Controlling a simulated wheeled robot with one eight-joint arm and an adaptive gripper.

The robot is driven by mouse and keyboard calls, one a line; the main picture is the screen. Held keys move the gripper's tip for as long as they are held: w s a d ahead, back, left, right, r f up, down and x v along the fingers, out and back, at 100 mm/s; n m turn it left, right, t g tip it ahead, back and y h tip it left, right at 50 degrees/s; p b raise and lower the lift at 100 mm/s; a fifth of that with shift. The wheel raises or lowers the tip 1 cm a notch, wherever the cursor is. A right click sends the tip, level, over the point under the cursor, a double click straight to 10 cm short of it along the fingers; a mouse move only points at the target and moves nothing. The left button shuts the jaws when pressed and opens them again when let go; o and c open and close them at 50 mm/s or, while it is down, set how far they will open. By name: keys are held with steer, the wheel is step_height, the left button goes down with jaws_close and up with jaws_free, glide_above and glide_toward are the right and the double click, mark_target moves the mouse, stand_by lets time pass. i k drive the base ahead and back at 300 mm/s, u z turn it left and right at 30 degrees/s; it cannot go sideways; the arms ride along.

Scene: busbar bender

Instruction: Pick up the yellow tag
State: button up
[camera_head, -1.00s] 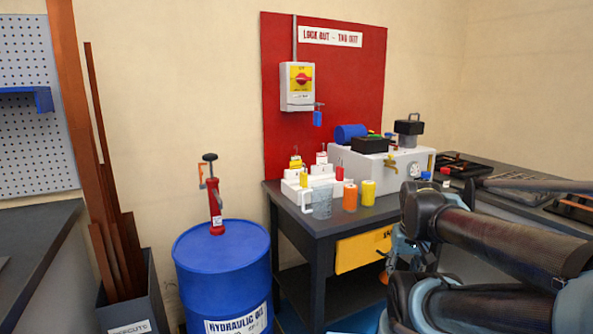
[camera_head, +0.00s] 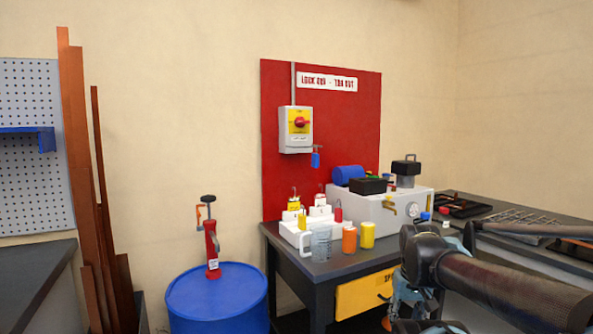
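The yellow tag (camera_head: 294,205) is small and stands upright in the white stepped holder (camera_head: 287,229) on the dark table, in front of the red lockout board. A white tag with a red top (camera_head: 320,200) stands just right of it. My arm (camera_head: 490,285) reaches in from the lower right and covers part of the table's right side. No gripper fingers can be made out, and the arm is well apart from the yellow tag.
On the table (camera_head: 303,272) a clear mug (camera_head: 321,244), an orange cylinder (camera_head: 349,240) and a yellow cylinder (camera_head: 367,235) stand in front of the holder. A grey box (camera_head: 375,207) is behind. A blue drum (camera_head: 217,300) with a red pump (camera_head: 212,248) stands left.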

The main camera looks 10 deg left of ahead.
mark_target(294, 203)
steer(key=z, duration=0.75)
steer(key=k, duration=1.3)
steer(key=u, duration=0.25)
steer(key=i, duration=1)
